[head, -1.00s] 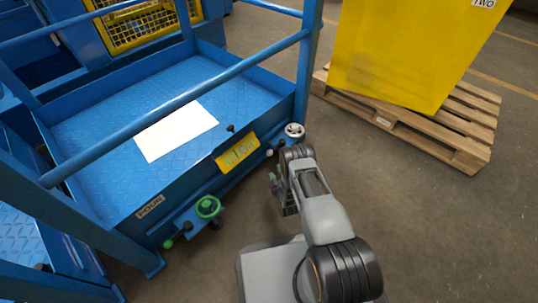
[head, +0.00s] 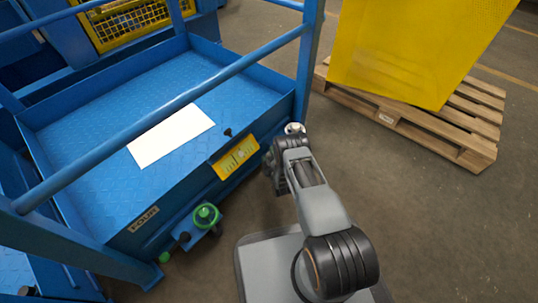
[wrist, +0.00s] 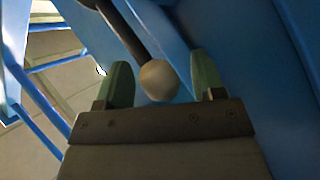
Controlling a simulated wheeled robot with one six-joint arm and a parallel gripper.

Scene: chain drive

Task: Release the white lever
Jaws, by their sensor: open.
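The white lever shows in the wrist view as a pale round knob (wrist: 158,80) on a dark rod (wrist: 122,28). The knob lies between the two green fingertips of my gripper (wrist: 157,85). My gripper is open, with a visible gap to the right finger; whether the left finger touches the knob I cannot tell.
The blue platform (head: 85,135) has a railing and a yellow scale plate (head: 236,158). A yellow box (head: 410,50) stands on a wooden pallet (head: 470,150). Floor between is clear.

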